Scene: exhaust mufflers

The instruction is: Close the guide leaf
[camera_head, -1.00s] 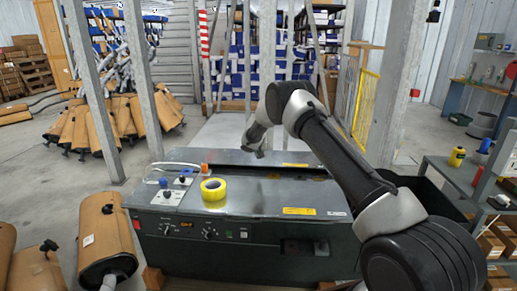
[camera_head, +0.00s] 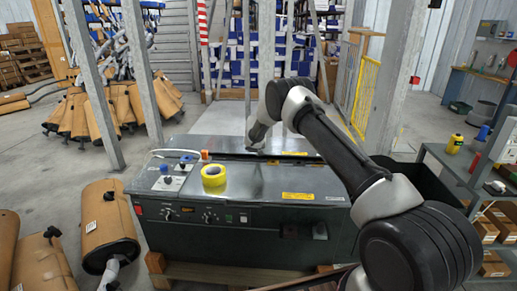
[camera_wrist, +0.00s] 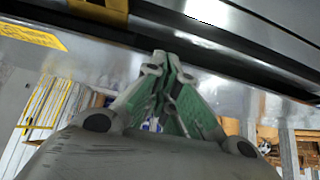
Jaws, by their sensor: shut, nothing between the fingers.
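A dark green strapping machine (camera_head: 250,235) with a flat metal top stands in front of me. A long dark slot (camera_head: 232,156) crosses its top. No separate guide leaf can be picked out with certainty; a shiny metal plate (camera_wrist: 240,85) shows beside the dark slot edge in the wrist view. My gripper (camera_head: 258,148) is over the back part of the top, close to the slot. In the wrist view my gripper (camera_wrist: 165,60) is shut and empty, its fingertips close to the dark edge. I cannot tell whether they touch it.
A yellow tape roll (camera_head: 213,176) lies on the machine top, near blue knobs (camera_head: 166,169). Wrapped mufflers (camera_head: 107,222) lie at left. A steel post (camera_head: 265,60) rises behind the machine. A shelf with a yellow bottle (camera_head: 455,143) stands at right.

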